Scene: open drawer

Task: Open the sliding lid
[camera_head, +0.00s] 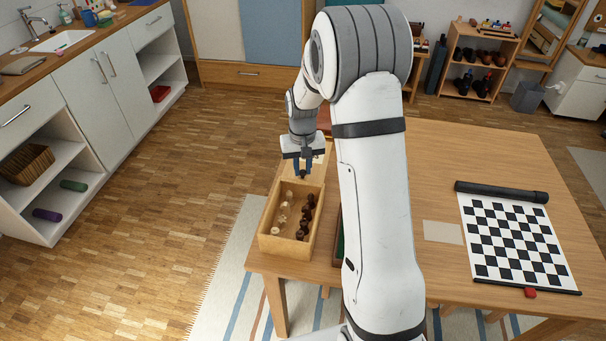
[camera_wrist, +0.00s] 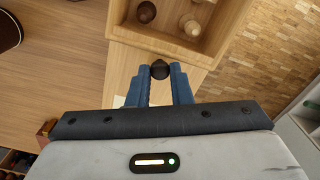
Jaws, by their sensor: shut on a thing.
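The light wooden box (camera_head: 283,246) stands at the table's left edge, its near part open and showing light and dark chess pieces (camera_head: 304,218). Its sliding lid (camera_head: 319,163) lies toward the far end, partly hidden by my arm. My gripper (camera_head: 301,174) is over the lid, pointing down. In the wrist view, my blue fingers (camera_wrist: 160,74) are shut on a small dark knob (camera_wrist: 160,68) on the lid (camera_wrist: 197,76). The open box (camera_wrist: 165,43) shows just past the knob, with a few pieces inside.
The table (camera_head: 470,150) carries a chessboard (camera_head: 512,240), a dark roll (camera_head: 500,192) and a pale sheet (camera_head: 442,232) at right. A dark-edged green item (camera_head: 339,240) is mostly hidden behind my arm. Open floor lies left of the table.

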